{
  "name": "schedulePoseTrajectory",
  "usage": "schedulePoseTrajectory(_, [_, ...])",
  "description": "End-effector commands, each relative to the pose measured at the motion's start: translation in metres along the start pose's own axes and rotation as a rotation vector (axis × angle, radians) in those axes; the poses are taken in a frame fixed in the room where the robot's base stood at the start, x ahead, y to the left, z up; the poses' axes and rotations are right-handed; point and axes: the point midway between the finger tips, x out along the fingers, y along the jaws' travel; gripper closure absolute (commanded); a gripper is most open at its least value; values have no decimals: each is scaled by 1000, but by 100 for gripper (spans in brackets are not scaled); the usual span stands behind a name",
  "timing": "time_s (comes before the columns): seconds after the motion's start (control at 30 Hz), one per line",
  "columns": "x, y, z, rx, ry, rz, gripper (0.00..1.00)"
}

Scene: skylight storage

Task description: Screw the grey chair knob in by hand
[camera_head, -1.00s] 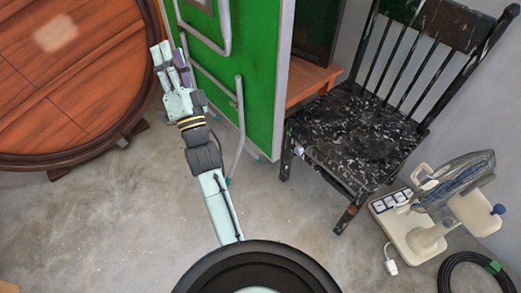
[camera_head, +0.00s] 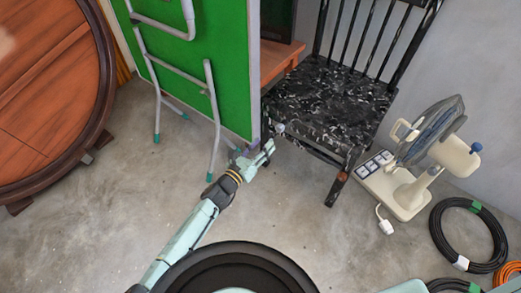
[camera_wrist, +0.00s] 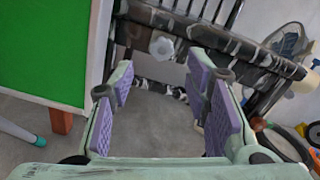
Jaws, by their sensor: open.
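The grey chair knob (camera_wrist: 162,47) shows in the wrist view on the front edge of the black speckled chair seat, ahead of my gripper (camera_wrist: 163,82) and between its fingers in the picture. It also shows small in the head view (camera_head: 280,128), at the seat's front left corner. The black chair (camera_head: 325,97) stands upright, its seat flecked with white. My gripper (camera_head: 267,150) is open and empty, just short of the knob and apart from it. How deep the knob sits in the chair cannot be told.
A green folding table (camera_head: 225,70) stands on edge just left of the chair, close to my gripper. A beige desk fan (camera_head: 408,190) and coiled black cable (camera_head: 440,235) lie to the right. A round wooden table top (camera_head: 45,110) is at left. The grey floor in front is open.

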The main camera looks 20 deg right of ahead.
Motion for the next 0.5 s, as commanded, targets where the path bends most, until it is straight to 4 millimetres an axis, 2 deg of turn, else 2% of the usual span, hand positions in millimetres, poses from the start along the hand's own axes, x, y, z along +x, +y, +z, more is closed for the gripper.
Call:
schedulePoseTrajectory(0.27, [11,-1,-5,49,17,-23,57])
schedulePoseTrajectory(0.5, [29,-2,-6,47,18,-23,57])
